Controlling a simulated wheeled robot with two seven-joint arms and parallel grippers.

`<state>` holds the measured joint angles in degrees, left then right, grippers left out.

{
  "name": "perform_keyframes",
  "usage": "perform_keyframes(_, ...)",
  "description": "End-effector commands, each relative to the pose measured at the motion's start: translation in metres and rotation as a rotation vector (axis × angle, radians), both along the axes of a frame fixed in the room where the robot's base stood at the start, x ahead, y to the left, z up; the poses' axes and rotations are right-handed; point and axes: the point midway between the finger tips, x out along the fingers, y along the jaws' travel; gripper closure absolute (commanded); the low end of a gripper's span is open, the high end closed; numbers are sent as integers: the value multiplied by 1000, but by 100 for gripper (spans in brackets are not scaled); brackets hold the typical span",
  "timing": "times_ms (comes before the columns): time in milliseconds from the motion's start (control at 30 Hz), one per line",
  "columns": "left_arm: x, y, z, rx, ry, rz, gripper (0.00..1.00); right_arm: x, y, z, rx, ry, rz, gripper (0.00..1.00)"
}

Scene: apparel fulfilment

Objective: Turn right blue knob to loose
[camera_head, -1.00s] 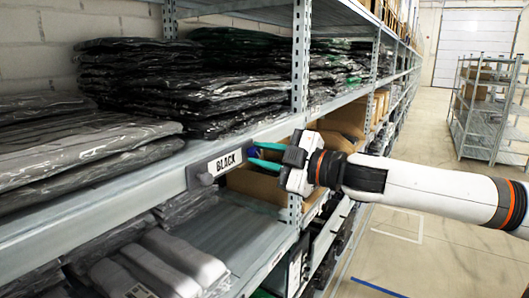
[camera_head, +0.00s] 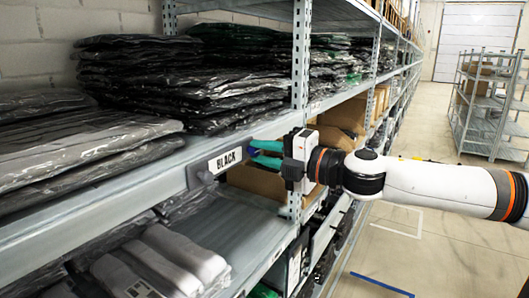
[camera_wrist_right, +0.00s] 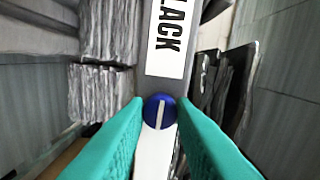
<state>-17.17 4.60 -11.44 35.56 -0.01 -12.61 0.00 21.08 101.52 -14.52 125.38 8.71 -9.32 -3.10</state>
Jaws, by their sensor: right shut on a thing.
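The right blue knob (camera_wrist_right: 159,111) sits at the end of the label holder marked BLACK (camera_wrist_right: 167,38) on the shelf's front edge. It is round, with a white line across its face that runs nearly along the holder in the right wrist view. My right gripper (camera_head: 252,154) is shut on this knob, with a teal finger on each side; in the right wrist view the fingertips (camera_wrist_right: 159,113) touch its sides. In the head view the fingers mostly hide the knob. My left gripper is out of view.
Bagged dark garments (camera_head: 185,80) lie stacked on the shelf above the edge. Grey bagged rolls (camera_head: 165,262) lie on the shelf below. A rack upright (camera_head: 301,60) stands close to my right gripper.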

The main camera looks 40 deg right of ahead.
Motion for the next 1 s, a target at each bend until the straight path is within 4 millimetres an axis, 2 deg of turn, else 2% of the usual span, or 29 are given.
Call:
perform_keyframes(633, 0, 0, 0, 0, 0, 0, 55, 0, 0, -2, -47, -16, 2, 100)
perform_keyframes(667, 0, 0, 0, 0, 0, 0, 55, 0, 0, -2, -46, -15, 2, 74)
perform_keyframes(767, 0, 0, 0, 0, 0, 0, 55, 0, 0, -1, -45, -16, 1, 57)
perform_keyframes(1000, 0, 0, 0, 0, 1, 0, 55, 0, 0, -1, -45, -17, 1, 55)
